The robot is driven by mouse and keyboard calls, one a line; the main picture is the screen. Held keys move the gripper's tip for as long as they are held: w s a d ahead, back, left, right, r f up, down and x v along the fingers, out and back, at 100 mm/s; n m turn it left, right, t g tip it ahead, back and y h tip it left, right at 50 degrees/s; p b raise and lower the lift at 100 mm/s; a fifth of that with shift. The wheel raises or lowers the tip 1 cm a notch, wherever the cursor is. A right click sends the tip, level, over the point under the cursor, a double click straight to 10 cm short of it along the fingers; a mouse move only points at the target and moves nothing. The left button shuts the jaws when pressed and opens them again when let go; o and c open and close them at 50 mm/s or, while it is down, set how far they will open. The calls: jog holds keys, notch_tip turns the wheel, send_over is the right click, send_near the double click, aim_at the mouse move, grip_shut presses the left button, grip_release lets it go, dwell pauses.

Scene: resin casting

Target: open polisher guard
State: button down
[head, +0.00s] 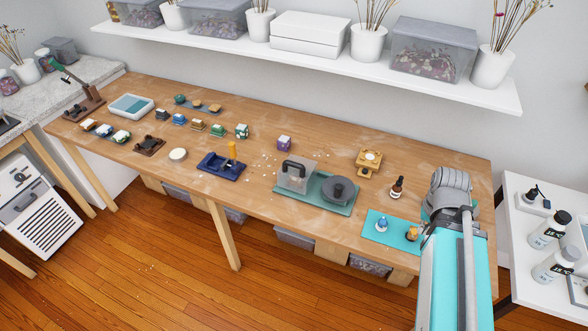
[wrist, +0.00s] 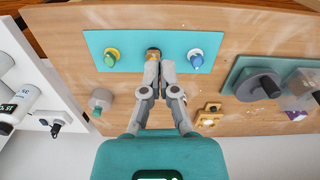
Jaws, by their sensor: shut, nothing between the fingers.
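The polisher has a green base (head: 315,203) with a dark grey round wheel (head: 340,191) on its right part. A clear box-shaped guard (head: 297,177) with a black handle stands on the left part. In the wrist view, the wheel (wrist: 262,87) and the guard (wrist: 299,82) show at the right edge, the guard partly cut off. My gripper (wrist: 160,62) is shut and empty, apart from the polisher, over the edge of a turquoise mat (wrist: 125,62). A small piece with a brown top (wrist: 153,53) is just beyond the fingertips. In the head view my arm hides the gripper.
A dropper bottle (head: 397,188) and a yellow wooden stand (head: 368,163) are behind the mat and polisher. A blue clamp (head: 221,166) stands left of the polisher. A shelf (head: 300,52) hangs above.

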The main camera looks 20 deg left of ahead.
jog(key=shift+a, duration=0.1)
dwell(0.3)
jog(key=w+a+f+n+t+h+b, duration=0.2)
jog(key=w+a+f+n+t+b, duration=0.15)
jog(key=a+n+b, duration=0.45)
jog(key=w+a+f+n+t+h+b, duration=0.3)
jog(key=w+a+f+n+b, duration=0.1)
jog(key=a+n, duration=0.7)
jog(key=s+a+n+t+y+b, duration=0.2)
jog(key=a+n+t+b, duration=0.2)
jog(key=a+n, duration=0.4)
jog(key=s+a+n+t+y+b, duration=0.2)
jog(key=a+n, duration=0.6)
jog(key=a, duration=1)
jog(key=t+b, duration=0.2)
jog(key=b, duration=0.1)
jog(key=shift+s+a+f, duration=0.25)
jog(key=shift+s+f, duration=0.05)
jog(key=shift+s, duration=0.1)
jog(key=shift+w, duration=0.15)
